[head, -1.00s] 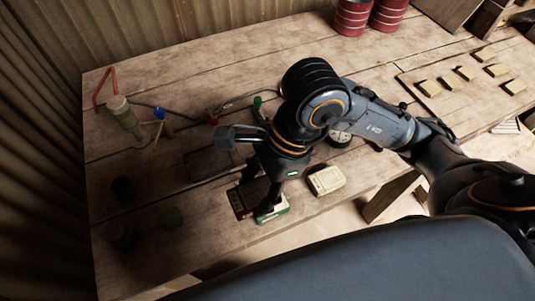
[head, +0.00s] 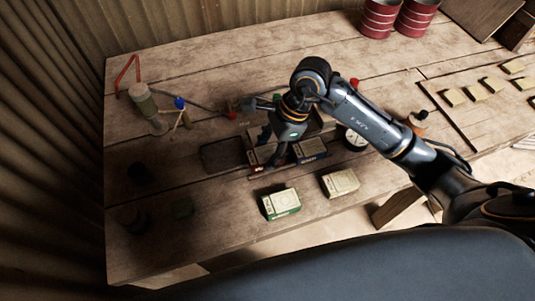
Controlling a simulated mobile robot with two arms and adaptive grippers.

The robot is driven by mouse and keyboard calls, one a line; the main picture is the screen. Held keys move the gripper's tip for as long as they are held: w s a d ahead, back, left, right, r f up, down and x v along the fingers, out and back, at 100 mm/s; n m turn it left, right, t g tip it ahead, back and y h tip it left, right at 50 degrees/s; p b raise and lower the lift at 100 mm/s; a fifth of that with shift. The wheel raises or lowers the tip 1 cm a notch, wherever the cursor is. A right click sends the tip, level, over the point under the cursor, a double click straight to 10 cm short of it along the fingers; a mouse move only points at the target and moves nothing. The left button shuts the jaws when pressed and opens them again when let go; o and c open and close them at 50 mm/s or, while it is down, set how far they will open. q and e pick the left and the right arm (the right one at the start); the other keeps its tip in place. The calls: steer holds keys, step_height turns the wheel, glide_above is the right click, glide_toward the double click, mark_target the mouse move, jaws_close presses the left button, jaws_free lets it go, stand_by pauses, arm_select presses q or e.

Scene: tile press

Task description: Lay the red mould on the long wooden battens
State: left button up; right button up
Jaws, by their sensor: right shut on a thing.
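My right gripper (head: 273,155) is low over the middle of the table, its fingers closed around a dark reddish flat piece (head: 259,156) with pale marks. This may be the red mould, but the fingers and wrist hide much of it. A blue-and-red patterned part (head: 311,148) shows just right of the fingers; I cannot tell if it belongs to the same piece. I cannot pick out the long wooden battens for sure. My left gripper is not in view.
A green-and-white box (head: 281,204) and a cream box (head: 341,183) lie near the front edge. A dark flat tray (head: 222,155) is left of the gripper. A round dial (head: 355,140) stands right of it. Pale tiles (head: 475,92) lie on a board at right.

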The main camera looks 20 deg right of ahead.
mark_target(271, 152)
step_height(271, 152, down, 2)
steer(key=shift+f+p, duration=0.1)
steer(key=shift+p, duration=0.45)
steer(key=shift+f, duration=0.25)
steer(key=shift+f, duration=0.1)
steer(key=shift+f+b, duration=0.15)
steer(key=shift+b, duration=0.15)
steer(key=o, duration=1.4)
